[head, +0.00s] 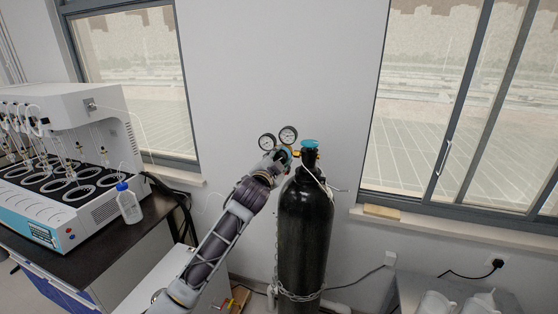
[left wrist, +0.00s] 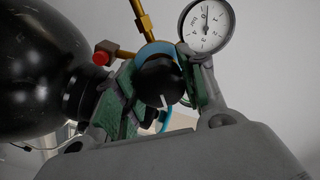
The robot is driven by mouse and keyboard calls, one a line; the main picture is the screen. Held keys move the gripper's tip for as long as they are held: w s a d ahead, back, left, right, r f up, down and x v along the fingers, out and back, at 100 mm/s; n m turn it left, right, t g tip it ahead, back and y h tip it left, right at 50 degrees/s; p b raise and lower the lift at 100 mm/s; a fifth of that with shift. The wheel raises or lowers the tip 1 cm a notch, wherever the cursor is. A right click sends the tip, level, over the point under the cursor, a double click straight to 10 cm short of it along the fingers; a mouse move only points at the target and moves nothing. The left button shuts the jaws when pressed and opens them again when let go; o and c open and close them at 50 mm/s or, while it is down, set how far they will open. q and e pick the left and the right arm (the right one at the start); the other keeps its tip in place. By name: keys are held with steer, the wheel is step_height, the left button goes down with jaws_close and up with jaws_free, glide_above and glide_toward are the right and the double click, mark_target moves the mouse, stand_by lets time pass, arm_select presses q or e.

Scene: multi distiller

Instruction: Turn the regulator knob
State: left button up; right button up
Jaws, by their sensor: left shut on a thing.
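The regulator with two round gauges sits on top of a tall black gas cylinder (head: 304,235). The left gauge (head: 267,142) and right gauge (head: 288,135) face me in the head view. One white-faced gauge also shows in the left wrist view (left wrist: 207,25). The black regulator knob (left wrist: 161,80) with a white mark is between the green-padded fingers of my left gripper (left wrist: 158,92), which is shut on it. In the head view my left gripper (head: 279,160) is at the regulator, just left of the cylinder's top, and the knob is hidden. My right gripper is not in view.
A blue valve cap (head: 309,144) tops the cylinder, and a chain (head: 298,295) goes around its lower part. A white multi-distiller (head: 70,150) and a bottle (head: 128,203) stand on the dark bench at left. White containers (head: 480,303) are at lower right.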

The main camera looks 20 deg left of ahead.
arm_select(q)
steer(key=shift+m, duration=1.1)
steer(key=shift+f, duration=0.1)
steer(key=o, duration=1.1)
steer(key=shift+c, duration=0.2)
steer(key=shift+s, duration=0.1)
steer(key=s, duration=1.1)
steer(key=shift+s+a, duration=0.2)
steer(key=shift+s, duration=0.2)
